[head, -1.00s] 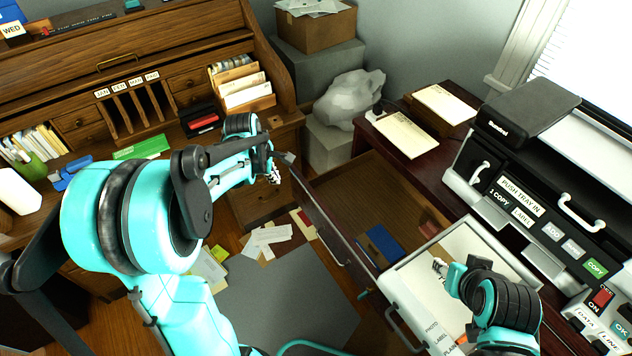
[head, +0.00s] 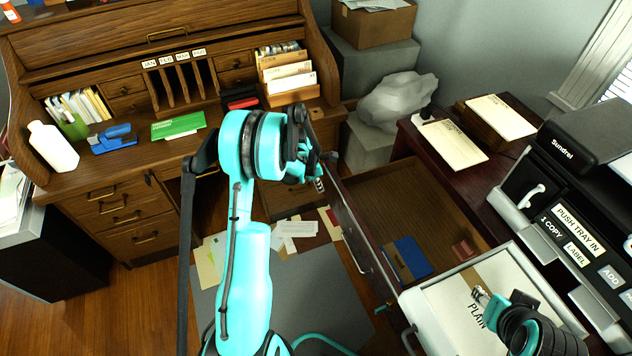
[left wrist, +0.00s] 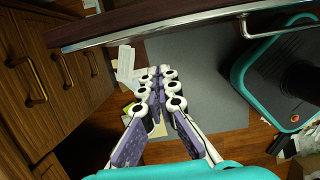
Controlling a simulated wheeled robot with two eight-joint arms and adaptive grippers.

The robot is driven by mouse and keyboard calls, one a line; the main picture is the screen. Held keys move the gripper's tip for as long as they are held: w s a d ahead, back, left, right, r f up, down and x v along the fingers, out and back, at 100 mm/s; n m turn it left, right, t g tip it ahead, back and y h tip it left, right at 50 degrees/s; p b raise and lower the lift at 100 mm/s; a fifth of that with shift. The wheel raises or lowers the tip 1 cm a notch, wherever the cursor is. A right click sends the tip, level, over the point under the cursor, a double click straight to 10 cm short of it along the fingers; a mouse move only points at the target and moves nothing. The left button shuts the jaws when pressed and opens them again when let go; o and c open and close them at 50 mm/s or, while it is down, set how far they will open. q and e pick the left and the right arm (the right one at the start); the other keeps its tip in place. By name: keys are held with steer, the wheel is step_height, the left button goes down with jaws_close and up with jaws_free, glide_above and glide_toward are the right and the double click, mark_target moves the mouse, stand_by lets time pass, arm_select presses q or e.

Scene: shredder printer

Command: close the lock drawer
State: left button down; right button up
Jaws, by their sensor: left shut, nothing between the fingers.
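The open wooden drawer (head: 424,194) extends from the dark desk on the right, with a blue book (head: 408,258) and a small reddish item inside. Its dark front panel (head: 352,232) has a metal handle. My left gripper (head: 319,183) is shut and empty, just outside the far end of that panel; I cannot tell whether it touches. In the left wrist view the closed fingers (left wrist: 158,88) point below the panel's edge (left wrist: 150,30), with the handle (left wrist: 245,28) to the right. My right gripper (head: 481,297) is over the pale tray; its finger opening is unclear.
The pale pull-out tray (head: 412,302) juts from the printer (head: 570,232) near the drawer's near end. A rolltop desk (head: 120,190) stands at left. Grey rock-like lump (head: 398,102) sits behind the drawer. Papers (head: 296,229) lie on the floor.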

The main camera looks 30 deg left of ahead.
mark_target(330, 183)
arm_select(q)
steer(key=w, duration=0.1)
steer(key=w+d, duration=0.1)
steer(key=w+d+b, duration=0.1)
steer(key=shift+w+d+f, duration=0.15)
steer(key=shift+d+f, duration=0.1)
arm_select(e)
steer(key=shift+f, duration=0.85)
